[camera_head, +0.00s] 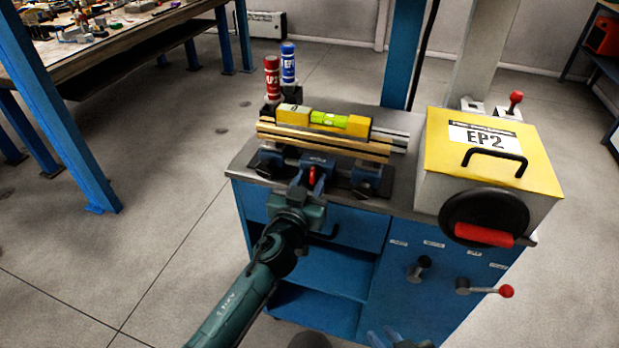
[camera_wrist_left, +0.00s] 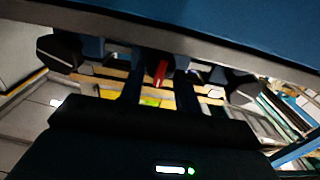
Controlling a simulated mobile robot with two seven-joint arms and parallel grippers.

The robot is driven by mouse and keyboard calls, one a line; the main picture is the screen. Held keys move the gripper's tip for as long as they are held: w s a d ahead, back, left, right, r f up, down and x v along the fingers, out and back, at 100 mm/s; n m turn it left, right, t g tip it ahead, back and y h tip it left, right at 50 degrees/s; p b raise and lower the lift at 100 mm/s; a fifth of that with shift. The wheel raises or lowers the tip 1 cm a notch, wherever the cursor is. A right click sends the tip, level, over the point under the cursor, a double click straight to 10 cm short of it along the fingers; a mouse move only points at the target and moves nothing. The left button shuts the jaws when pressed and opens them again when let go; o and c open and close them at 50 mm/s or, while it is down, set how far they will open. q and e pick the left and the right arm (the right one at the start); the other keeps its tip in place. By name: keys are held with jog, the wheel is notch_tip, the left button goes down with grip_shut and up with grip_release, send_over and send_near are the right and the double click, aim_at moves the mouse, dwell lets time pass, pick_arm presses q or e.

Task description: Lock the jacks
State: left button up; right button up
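On the cart top, a clamp-like fixture holds long bars, with a yellow spirit level (camera_head: 325,120) lying on them. A small red lever (camera_head: 312,176) sticks out at the fixture's front. My left gripper (camera_head: 306,187) is at this lever. In the left wrist view the two dark fingers (camera_wrist_left: 158,92) stand apart, with the red lever (camera_wrist_left: 160,72) showing between them; contact cannot be told. A lever with a red ball (camera_head: 505,291) and a black knob (camera_head: 421,267) are on the cart's blue front. Part of what looks like my right gripper (camera_head: 392,340) shows at the bottom edge.
A yellow-topped box (camera_head: 488,155) marked EP2, with a black handwheel (camera_head: 484,215) and red grip, stands on the cart's right. Red (camera_head: 272,78) and blue (camera_head: 288,62) cylinders stand behind the fixture. A blue post (camera_head: 402,50) rises behind.

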pick_arm(q)
grip_shut()
jog(key=shift+m, duration=0.3)
dwell(0.3)
jog(key=m, duration=0.3)
jog(key=shift+s+m+b, duration=0.1)
jog(key=shift+m+b, duration=0.2)
jog(key=shift+b, duration=0.05)
jog(key=m, duration=0.4)
jog(key=shift+m, duration=0.3)
jog(key=m, duration=0.4)
jog(key=shift+d+m, duration=0.1)
jog(key=shift+m, duration=2.4)
grip_release()
jog(key=shift+f, duration=0.1)
